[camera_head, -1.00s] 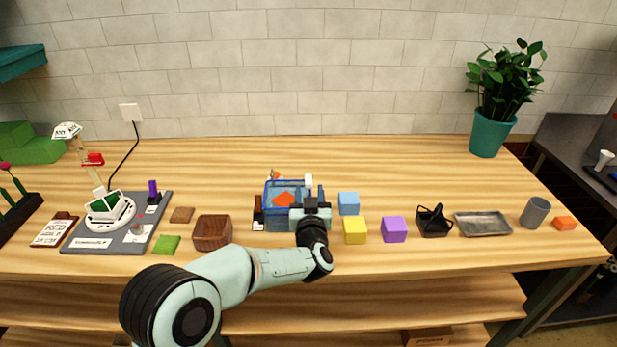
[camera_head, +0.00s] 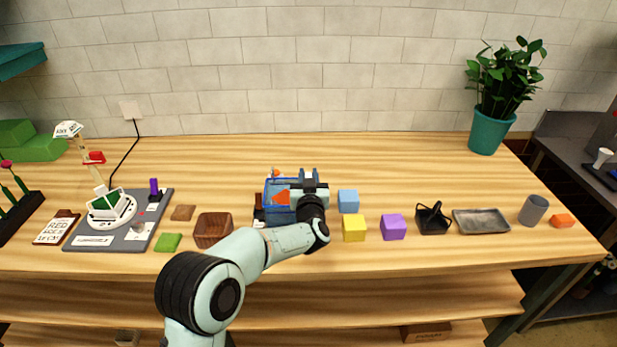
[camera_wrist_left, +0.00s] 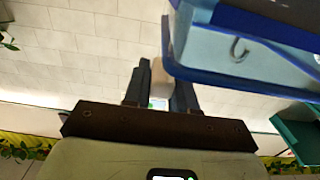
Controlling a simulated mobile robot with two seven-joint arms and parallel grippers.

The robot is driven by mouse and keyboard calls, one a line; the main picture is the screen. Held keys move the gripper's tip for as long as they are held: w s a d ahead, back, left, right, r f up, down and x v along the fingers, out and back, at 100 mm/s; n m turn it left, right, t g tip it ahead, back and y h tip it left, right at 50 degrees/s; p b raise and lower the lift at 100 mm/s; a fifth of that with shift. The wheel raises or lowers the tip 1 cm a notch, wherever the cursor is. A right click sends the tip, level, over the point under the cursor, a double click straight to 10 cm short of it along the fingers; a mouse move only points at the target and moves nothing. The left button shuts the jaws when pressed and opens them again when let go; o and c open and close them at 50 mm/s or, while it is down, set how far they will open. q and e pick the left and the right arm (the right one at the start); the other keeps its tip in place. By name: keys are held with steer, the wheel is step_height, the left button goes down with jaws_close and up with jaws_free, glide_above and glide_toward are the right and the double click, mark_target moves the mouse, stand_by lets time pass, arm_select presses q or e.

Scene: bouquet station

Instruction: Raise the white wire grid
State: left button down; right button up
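A blue clear-sided basin (camera_head: 270,190) stands at the middle of the table, with an orange shape (camera_head: 284,197) showing in it. A small white piece (camera_head: 308,175) is at its right end. No wire mesh can be made out; the white piece may be part of the white wire grid. My left gripper (camera_head: 308,177) is at the basin's right end, its fingers close on either side of the white piece. The left wrist view shows the white piece (camera_wrist_left: 158,78) between the dark fingers, with the blue basin (camera_wrist_left: 215,75) beside them. My right gripper is not in view.
A light blue cube (camera_head: 348,201), a yellow cube (camera_head: 354,228) and a purple cube (camera_head: 393,227) stand right of the basin. The table behind the basin is clear up to the wall.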

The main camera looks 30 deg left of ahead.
arm_select(q)
step_height(320, 180, up, 8)
steer(key=p, duration=0.5)
steer(key=shift+r, duration=0.25)
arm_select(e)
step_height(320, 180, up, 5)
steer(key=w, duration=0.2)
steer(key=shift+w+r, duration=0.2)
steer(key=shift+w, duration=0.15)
arm_select(q)
steer(key=c, duration=1)
jaws_free()
steer(key=shift+f, duration=0.15)
steer(key=shift+f, duration=0.1)
